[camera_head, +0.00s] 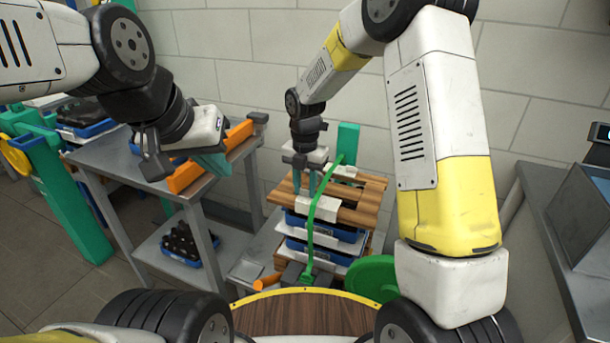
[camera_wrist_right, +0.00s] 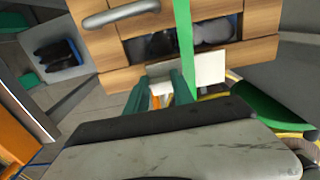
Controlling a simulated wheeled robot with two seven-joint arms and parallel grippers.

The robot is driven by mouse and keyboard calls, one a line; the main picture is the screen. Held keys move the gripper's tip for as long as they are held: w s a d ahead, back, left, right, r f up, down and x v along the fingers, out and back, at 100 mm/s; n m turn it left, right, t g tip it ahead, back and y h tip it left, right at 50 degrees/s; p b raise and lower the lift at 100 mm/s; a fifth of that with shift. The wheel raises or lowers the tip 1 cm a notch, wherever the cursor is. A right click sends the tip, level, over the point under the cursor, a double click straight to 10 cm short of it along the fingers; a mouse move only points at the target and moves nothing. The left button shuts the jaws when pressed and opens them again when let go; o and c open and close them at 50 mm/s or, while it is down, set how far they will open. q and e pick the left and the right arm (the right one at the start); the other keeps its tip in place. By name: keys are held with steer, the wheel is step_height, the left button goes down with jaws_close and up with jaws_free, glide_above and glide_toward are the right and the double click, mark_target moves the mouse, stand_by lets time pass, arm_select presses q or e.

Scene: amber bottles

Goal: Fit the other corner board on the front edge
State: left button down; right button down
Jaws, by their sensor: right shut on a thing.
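A white corner board (camera_head: 325,209) is at the front edge of the wooden top (camera_head: 368,199) of the stack, by the green strap (camera_head: 312,225). My right gripper (camera_head: 305,190) points down and is shut on this board, just left of the strap. In the right wrist view the board (camera_wrist_right: 207,68) shows beside the teal fingers (camera_wrist_right: 160,95), with the strap (camera_wrist_right: 185,40) crossing it; whether it is seated on the edge I cannot tell. Another white corner board (camera_head: 343,172) lies under the strap at the far edge. My left gripper (camera_head: 212,163) hangs by the bench; its jaw gap is unclear.
The stack holds blue crates (camera_head: 325,231) between wooden layers. A grey bench (camera_head: 110,157) stands left, with a long orange thing (camera_head: 185,177) near my left gripper. A green post (camera_head: 348,142) rises behind the stack. A grey counter (camera_head: 575,235) stands at the right.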

steer(key=shift+f, duration=0.85)
steer(key=c, duration=1)
jaws_free()
steer(key=shift+r, duration=3.5)
